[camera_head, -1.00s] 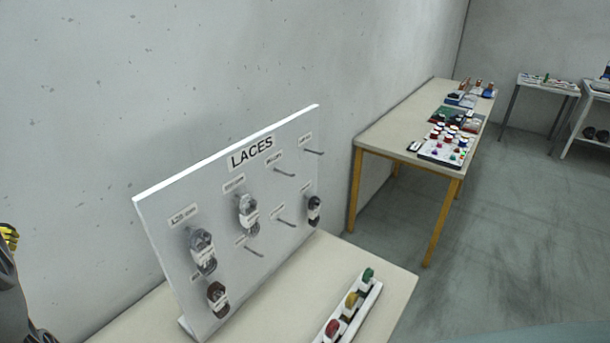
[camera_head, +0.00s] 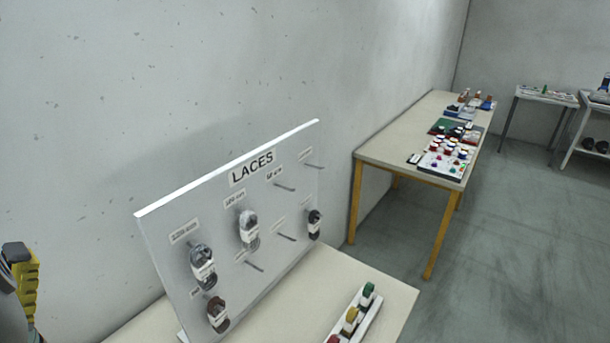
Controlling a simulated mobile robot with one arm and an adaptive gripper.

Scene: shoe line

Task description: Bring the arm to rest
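My arm shows at the lower left edge of the head view as a dark grey and yellow part (camera_head: 22,285). I cannot tell whether this part includes the fingers, and no fingertips can be made out. Nothing is seen held. The part is to the left of the white LACES board (camera_head: 165,222) and apart from it in the picture.
The board stands on a pale table (camera_head: 385,290) with bundled laces (camera_head: 203,267) on some pegs and other pegs bare. A white tray (camera_head: 372,318) with coloured items lies at the front. A wooden-legged table (camera_head: 395,140) holds small goods. Grey floor (camera_head: 510,240) is clear at right.

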